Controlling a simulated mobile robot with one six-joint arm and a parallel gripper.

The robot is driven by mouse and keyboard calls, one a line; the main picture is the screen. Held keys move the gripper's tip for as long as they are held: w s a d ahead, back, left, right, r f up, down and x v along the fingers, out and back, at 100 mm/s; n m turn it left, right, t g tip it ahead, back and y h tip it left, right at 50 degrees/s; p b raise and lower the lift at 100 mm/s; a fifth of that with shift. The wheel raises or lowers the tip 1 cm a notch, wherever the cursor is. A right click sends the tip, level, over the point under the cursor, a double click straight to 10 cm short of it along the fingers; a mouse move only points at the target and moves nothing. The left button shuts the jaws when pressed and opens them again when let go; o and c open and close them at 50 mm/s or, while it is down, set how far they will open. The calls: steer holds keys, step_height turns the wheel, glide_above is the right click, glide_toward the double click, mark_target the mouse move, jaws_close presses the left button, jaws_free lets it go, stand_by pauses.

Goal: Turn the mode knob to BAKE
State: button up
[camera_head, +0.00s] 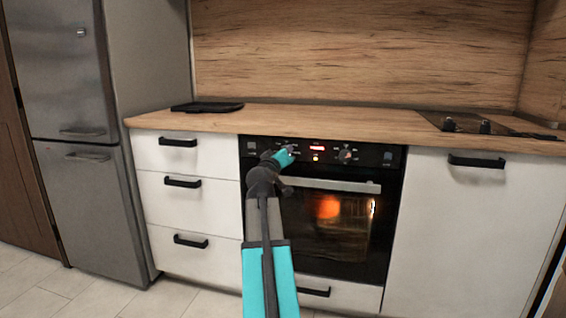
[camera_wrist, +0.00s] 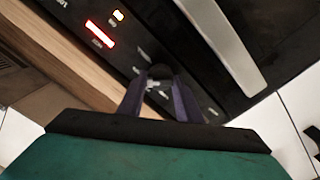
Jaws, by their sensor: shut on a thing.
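The oven's control panel (camera_head: 331,150) is a black strip under the worktop; a lit red display (camera_head: 317,148) and an orange light (camera_head: 316,158) show on it. My gripper (camera_head: 291,149) is at the left part of the panel. In the wrist view, my gripper's two fingers (camera_wrist: 158,92) are closed around a dark round knob (camera_wrist: 160,72), the mode knob by its place. Small white labels surround it but are too blurred to read. The knob's pointer is not clear. A second knob (camera_head: 346,155) sits right of the display.
The oven door handle (camera_head: 331,185) runs just below the panel, close to my arm. The oven window (camera_head: 330,208) glows orange. A black tray (camera_head: 207,107) lies on the worktop (camera_head: 300,119), and a hob (camera_head: 478,124) is at the right.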

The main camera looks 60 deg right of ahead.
steer(key=shift+m+b, duration=0.4)
steer(key=shift+m, duration=0.1)
steer(key=o, duration=1)
steer(key=shift+o, duration=0.2)
steer(key=p+v, duration=0.1)
steer(key=v, duration=1)
steer(key=shift+a+p, duration=0.3)
steer(key=b+v, duration=0.2)
steer(key=b, duration=0.1)
